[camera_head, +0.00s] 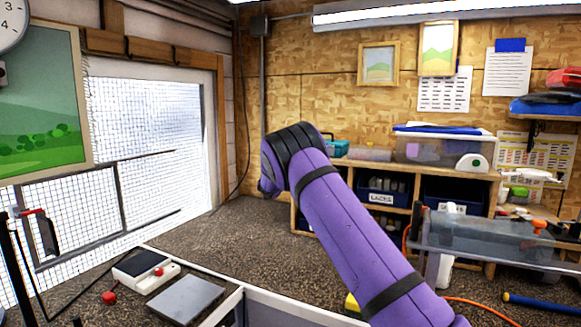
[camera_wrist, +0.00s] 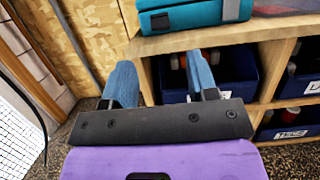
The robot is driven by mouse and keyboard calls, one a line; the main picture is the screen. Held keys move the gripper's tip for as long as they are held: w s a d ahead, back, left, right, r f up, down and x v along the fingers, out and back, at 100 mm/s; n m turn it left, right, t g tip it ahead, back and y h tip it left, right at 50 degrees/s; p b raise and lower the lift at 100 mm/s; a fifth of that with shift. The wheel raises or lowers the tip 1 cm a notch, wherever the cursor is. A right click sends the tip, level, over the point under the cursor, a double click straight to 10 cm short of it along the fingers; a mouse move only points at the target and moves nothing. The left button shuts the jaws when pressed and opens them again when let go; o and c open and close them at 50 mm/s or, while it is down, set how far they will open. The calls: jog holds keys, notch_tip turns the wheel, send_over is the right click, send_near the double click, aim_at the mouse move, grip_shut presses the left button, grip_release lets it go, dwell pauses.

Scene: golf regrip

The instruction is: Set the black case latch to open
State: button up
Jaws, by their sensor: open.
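A teal case (camera_head: 336,148) sits on top of the wooden shelf unit at the back, partly hidden by my purple arm. The wrist view shows the lower part of the teal case (camera_wrist: 193,18) at the top edge, cut off by the frame. A dark latch (camera_wrist: 160,21) and a grey latch (camera_wrist: 231,10) show on its front; I cannot tell their positions. My gripper (camera_wrist: 160,64) is open and empty, its two blue fingers spread below the case and apart from it. The head view does not show my gripper.
The wooden shelf (camera_wrist: 270,27) edge runs under the case. Dark blue bins (camera_wrist: 228,75) fill the compartments below it. A clear tub (camera_head: 440,150) stands farther right on the shelf. Speckled dark floor (camera_head: 245,235) lies open left of the shelf.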

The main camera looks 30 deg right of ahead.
jog(key=shift+v, duration=1.2)
jog(key=w+d+r+g+y, duration=0.2)
jog(key=w+d+r, duration=0.1)
jog(key=w+d, duration=0.4)
jog(key=shift+d+r, duration=0.35)
jog(key=shift+d, duration=0.55)
jog(key=shift+s, duration=0.1)
jog(key=shift+c, duration=0.2)
